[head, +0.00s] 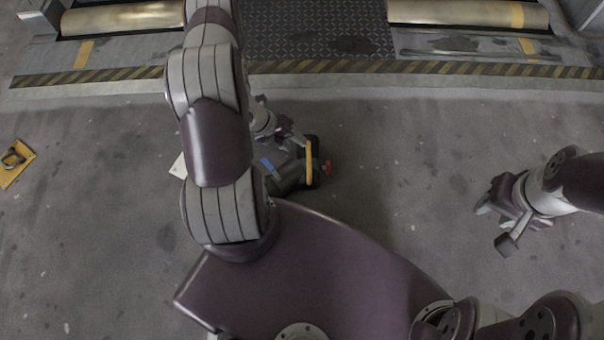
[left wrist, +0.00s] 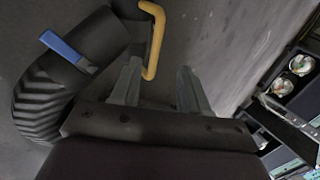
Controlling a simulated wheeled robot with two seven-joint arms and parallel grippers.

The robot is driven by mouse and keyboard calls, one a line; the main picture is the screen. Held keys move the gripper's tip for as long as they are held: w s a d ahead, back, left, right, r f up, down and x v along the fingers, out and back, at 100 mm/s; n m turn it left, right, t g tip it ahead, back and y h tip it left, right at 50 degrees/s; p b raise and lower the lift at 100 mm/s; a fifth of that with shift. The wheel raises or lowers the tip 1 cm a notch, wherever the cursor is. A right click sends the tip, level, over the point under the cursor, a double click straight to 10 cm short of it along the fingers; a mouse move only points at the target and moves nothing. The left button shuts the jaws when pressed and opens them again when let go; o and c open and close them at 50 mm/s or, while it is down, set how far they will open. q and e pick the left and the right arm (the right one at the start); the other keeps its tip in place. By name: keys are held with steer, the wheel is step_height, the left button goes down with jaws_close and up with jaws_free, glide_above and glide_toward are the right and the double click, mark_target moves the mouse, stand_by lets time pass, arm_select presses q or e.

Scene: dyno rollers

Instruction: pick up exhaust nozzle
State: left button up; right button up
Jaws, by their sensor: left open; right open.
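The exhaust nozzle (head: 285,175) lies on the floor, dark, with a yellow handle (head: 309,160), a blue tab and a red knob at its right. My left arm hides part of it. In the left wrist view, the nozzle (left wrist: 100,35) shows a ribbed black hose end, the blue tab and the yellow handle (left wrist: 157,35). My left gripper (head: 298,138) is open at the handle; in the left wrist view the handle's lower end lies between its two fingers (left wrist: 160,72), which are not closed on it. My right gripper (head: 494,226) is open and empty over bare floor.
A yellow plate with a black ring (head: 14,162) lies at the far left. Metal rollers (head: 470,13) and a hazard-striped edge (head: 400,67) run along the back. The floor between the nozzle and my right gripper is clear. A rack with round items (left wrist: 290,75) shows in the left wrist view.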

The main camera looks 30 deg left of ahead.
mark_target(308, 154)
arm_select(q)
steer(key=b+x, duration=0.3)
steer(key=x, duration=0.3)
steer(key=shift+f, duration=0.35)
steer(key=b+x, duration=0.5)
steer(key=shift+s+a+f, duration=0.15)
steer(key=shift+s+f, duration=0.05)
steer(key=shift+f, duration=0.1)
steer(key=shift+w, duration=0.1)
steer(key=shift+r, duration=0.15)
jaws_close()
